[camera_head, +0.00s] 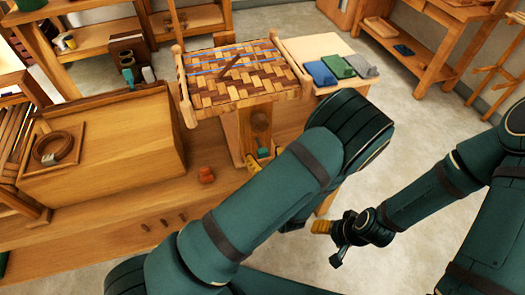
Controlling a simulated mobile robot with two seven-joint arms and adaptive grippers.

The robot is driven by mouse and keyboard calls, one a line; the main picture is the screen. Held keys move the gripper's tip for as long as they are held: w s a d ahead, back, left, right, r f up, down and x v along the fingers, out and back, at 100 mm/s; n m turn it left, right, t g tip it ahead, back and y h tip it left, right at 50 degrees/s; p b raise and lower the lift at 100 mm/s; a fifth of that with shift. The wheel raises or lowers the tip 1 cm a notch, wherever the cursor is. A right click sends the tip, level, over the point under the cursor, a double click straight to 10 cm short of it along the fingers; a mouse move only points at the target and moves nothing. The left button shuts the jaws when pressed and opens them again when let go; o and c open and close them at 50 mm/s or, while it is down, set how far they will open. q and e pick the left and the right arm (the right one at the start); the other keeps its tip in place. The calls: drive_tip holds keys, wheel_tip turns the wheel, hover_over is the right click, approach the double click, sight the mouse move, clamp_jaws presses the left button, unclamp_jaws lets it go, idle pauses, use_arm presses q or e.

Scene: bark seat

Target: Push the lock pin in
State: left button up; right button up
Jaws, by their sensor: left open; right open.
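A woven bark seat (232,72) on a wooden frame stands on the bench at the upper middle. A wooden post (245,130) shows beneath it, with a small teal piece (262,153) low on it. I cannot tell for sure which part is the lock pin. My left gripper (238,165) shows only as yellow fingertips beside the foot of the post, apart and close to the teal piece. The rest of it is hidden behind my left arm. My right gripper (328,243) is open and empty over the floor, right of the bench.
A wooden box (110,140) fills the bench's left, with a coiled strip (52,148) on its top. A small red-orange object (206,174) lies near the post.

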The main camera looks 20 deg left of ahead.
sight(261, 149)
use_arm(q)
drive_tip(key=shift+x, duration=0.9)
clamp_jaws()
drive_tip(key=shift+x, duration=1.45)
unclamp_jaws()
drive_tip(key=shift+s, duration=0.1)
